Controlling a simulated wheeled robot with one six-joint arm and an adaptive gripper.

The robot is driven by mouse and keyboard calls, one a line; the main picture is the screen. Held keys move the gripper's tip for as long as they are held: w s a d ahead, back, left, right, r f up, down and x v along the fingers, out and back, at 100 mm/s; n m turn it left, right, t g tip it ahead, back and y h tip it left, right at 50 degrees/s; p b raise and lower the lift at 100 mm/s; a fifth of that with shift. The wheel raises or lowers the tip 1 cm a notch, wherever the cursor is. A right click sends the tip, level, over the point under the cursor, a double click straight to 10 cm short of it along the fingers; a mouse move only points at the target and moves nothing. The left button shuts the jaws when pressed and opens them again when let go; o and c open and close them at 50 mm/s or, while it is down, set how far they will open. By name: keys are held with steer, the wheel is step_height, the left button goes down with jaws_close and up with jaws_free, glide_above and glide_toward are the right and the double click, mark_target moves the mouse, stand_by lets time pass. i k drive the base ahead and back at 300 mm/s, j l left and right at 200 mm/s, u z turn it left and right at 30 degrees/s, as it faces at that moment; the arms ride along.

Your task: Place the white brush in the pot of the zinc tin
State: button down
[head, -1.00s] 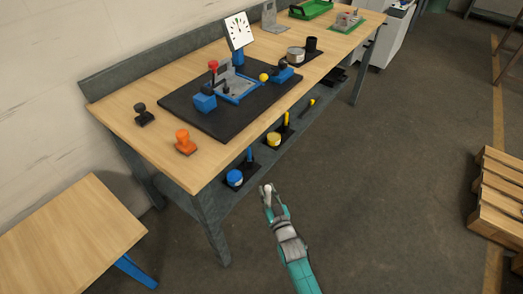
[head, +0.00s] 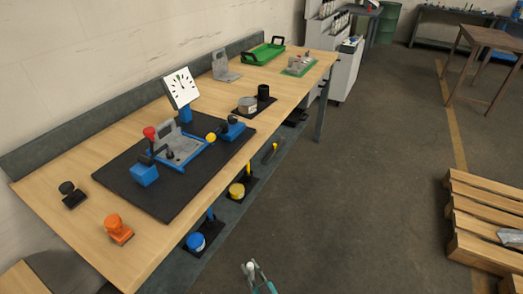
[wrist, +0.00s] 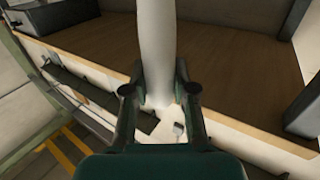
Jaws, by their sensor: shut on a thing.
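My gripper (head: 256,279) is low in the head view, over the floor in front of the bench. It is shut on the white brush (wrist: 156,45), whose pale handle stands up between the two fingers in the wrist view. The brush's other end is hidden behind the gripper. The zinc tin (head: 247,105), grey with a pale lid, stands on a black mat on the bench top. A black pot (head: 263,91) stands just behind it on the same mat. My gripper is well apart from both.
A black mat (head: 205,190) on the bench carries a blue fixture and a dial. An orange stamp (head: 118,229) and a black stamp (head: 72,194) stand at left. Blue (head: 196,242) and yellow (head: 237,190) tins sit on the lower shelf. A pallet (head: 485,225) lies at right; the floor between is clear.

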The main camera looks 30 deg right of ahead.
mark_target(263, 99)
steer(key=i+l, duration=0.2)
steer(key=l, duration=0.15)
steer(key=i+l+u, duration=0.1)
steer(key=l, duration=0.25)
steer(key=i+l, duration=0.2)
steer(key=l, duration=0.2)
steer(key=i+l+u, duration=0.1)
steer(key=l, duration=0.25)
steer(key=i+l, duration=0.25)
steer(key=l, duration=0.15)
steer(key=u, duration=0.05)
